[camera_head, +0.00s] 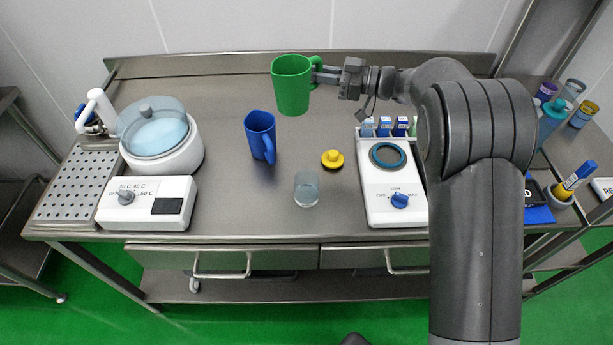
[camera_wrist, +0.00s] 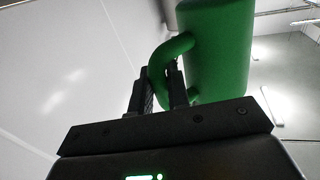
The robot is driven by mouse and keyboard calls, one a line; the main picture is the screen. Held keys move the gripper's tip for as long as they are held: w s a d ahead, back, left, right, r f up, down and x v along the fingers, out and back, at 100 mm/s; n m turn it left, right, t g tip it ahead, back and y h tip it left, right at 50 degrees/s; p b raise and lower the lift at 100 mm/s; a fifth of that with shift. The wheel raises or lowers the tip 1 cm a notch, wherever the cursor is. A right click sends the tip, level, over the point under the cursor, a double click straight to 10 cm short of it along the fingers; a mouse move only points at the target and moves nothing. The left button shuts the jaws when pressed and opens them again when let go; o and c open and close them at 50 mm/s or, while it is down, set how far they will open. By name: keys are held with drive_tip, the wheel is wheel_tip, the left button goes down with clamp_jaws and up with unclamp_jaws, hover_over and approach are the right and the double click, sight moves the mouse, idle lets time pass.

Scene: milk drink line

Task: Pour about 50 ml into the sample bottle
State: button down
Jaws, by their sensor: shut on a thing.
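My gripper (camera_head: 325,74) is shut on the handle of a green jug (camera_head: 292,88), holding it high over the back of the steel worktop. The jug looks near upright; its contents cannot be seen. In the wrist view, the jug (camera_wrist: 217,50) has its handle between my fingers (camera_wrist: 163,85). A small clear container (camera_head: 307,188), probably the sample bottle, stands upright near the front middle of the worktop, well apart from the jug. I cannot tell whether it holds liquid. A yellow cap-like piece (camera_head: 332,159) lies just behind it.
A blue jug (camera_head: 261,136) stands left of the yellow piece. A white water bath (camera_head: 163,143) and its control box (camera_head: 146,203) are at left. A white stirrer or hotplate (camera_head: 392,190) with small bottles behind it is at right. The worktop around the clear container is mostly free.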

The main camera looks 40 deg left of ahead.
drive_tip(key=w+d+f+n+g+h, duration=0.2)
drive_tip(key=w+d+f, duration=0.3)
drive_tip(key=d+f, duration=0.1)
drive_tip(key=shift+d+f+g, duration=0.3)
drive_tip(key=shift+d+g, duration=0.1)
drive_tip(key=shift+d, duration=0.4)
drive_tip(key=shift+s+f+n, duration=0.1)
drive_tip(key=shift+n, duration=0.2)
drive_tip(key=s+d+n+t+h, duration=0.1)
drive_tip(key=s+n+t+h, duration=0.1)
drive_tip(key=s+n+t, duration=0.2)
drive_tip(key=shift+s+f+n+t, duration=0.35)
drive_tip(key=shift+s+n, duration=0.55)
drive_tip(key=shift+s, duration=0.3)
drive_tip(key=shift+s+d+r+n+t, duration=0.1)
drive_tip(key=shift+s+r+n+t, duration=0.25)
drive_tip(key=shift+r, duration=0.25)
drive_tip(key=shift+s+r+n+t, duration=0.25)
drive_tip(key=shift+r+n, duration=0.1)
drive_tip(key=shift+r, duration=0.2)
drive_tip(key=shift+w+r+h, duration=0.15)
drive_tip(key=shift+w+h, duration=0.15)
drive_tip(key=shift+w, duration=0.2)
